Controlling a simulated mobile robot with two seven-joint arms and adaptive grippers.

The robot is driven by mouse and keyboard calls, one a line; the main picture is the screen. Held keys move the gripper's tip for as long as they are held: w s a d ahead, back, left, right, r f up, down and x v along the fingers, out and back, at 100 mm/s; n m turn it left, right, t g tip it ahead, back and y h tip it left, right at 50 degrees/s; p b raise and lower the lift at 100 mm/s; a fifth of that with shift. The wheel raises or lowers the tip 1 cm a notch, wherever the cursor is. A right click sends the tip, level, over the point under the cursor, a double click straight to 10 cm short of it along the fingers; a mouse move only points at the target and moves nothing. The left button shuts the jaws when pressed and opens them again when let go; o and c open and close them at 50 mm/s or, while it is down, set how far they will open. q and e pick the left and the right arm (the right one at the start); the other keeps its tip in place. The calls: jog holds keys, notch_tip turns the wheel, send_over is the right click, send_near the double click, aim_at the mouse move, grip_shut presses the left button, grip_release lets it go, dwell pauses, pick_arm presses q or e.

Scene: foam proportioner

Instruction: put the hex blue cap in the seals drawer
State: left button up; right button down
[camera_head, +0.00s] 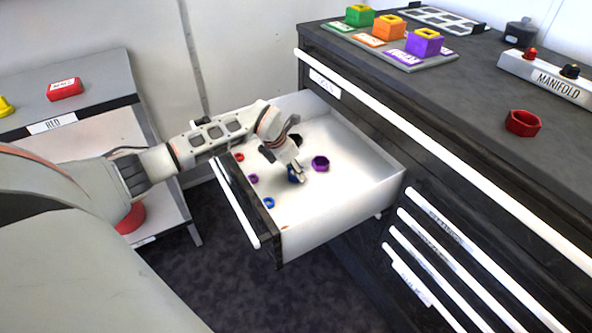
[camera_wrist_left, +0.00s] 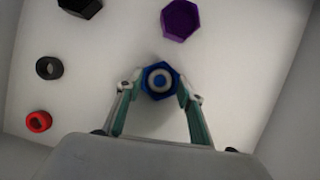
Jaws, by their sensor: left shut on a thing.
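The hex blue cap (camera_wrist_left: 158,80) shows in the left wrist view, between the fingertips of my left gripper (camera_wrist_left: 156,88), which is shut on it. In the head view the blue cap (camera_head: 295,176) is partly hidden by my left gripper (camera_head: 297,170), low inside the open white drawer (camera_head: 343,205). I cannot tell whether the cap touches the drawer floor. My right gripper is not in view.
In the drawer lie a purple hex cap (camera_head: 320,163), a black hex cap (camera_wrist_left: 80,6), and small red (camera_wrist_left: 38,121), black (camera_wrist_left: 49,68), purple and blue rings. A red hex cap (camera_head: 522,123) stands on the dark cabinet top by the manifold block (camera_head: 548,76). The drawer's right side is clear.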

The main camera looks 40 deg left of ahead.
pick_arm(q)
jog(key=shift+r, duration=0.1)
jog(key=o, duration=1.2)
jog(key=shift+c, duration=0.2)
